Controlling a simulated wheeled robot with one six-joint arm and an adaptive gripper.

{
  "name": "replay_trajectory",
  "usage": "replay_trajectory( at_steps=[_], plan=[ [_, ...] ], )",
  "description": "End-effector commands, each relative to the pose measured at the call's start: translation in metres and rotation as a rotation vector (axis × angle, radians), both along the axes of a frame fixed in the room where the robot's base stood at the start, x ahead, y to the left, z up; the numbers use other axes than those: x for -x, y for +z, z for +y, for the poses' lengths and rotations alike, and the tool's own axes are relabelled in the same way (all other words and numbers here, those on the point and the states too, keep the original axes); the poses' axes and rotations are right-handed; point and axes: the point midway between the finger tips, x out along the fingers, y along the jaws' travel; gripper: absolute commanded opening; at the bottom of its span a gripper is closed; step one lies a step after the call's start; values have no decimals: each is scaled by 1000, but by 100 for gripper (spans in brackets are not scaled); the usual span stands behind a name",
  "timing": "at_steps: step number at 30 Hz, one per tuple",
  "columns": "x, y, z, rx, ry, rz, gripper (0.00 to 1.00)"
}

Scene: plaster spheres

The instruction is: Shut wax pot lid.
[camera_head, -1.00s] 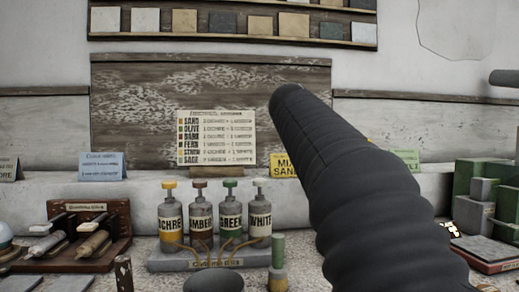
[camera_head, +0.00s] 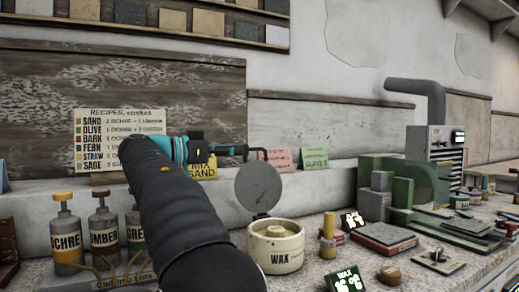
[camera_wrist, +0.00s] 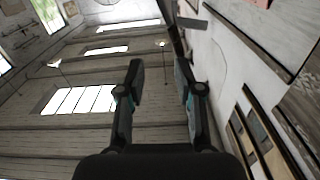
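The wax pot (camera_head: 275,262) is a cream round pot marked WAX on the counter, right of centre in the head view. Its grey round lid (camera_head: 259,186) stands raised, upright, at the pot's back edge, so the pot is open. My gripper (camera_head: 255,153) points right in the head view, its tips close above the lid's upper edge in the picture; whether they touch cannot be told. The wrist view shows my gripper (camera_wrist: 161,82) with its two fingers apart and nothing between them. Neither pot nor lid shows in the wrist view.
Pigment bottles (camera_head: 104,232) stand left of the pot, partly behind my arm. Green and grey blocks (camera_head: 385,185) stand farther right. A wall rises behind the counter.

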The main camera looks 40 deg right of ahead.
Motion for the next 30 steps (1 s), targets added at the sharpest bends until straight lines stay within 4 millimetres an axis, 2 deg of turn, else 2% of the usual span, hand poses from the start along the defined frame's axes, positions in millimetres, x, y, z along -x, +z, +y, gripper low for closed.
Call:
replay_trajectory(
  at_steps=[9,12,18,26,30],
  plan=[
    [14,0,-48,-3,-9,1,35],
    [15,0,-57,-3,-3,1,35],
    [15,0,-65,-2,6,3,35],
    [16,0,-65,-3,6,1,35],
    [16,0,-66,-2,5,2,0]
  ],
)
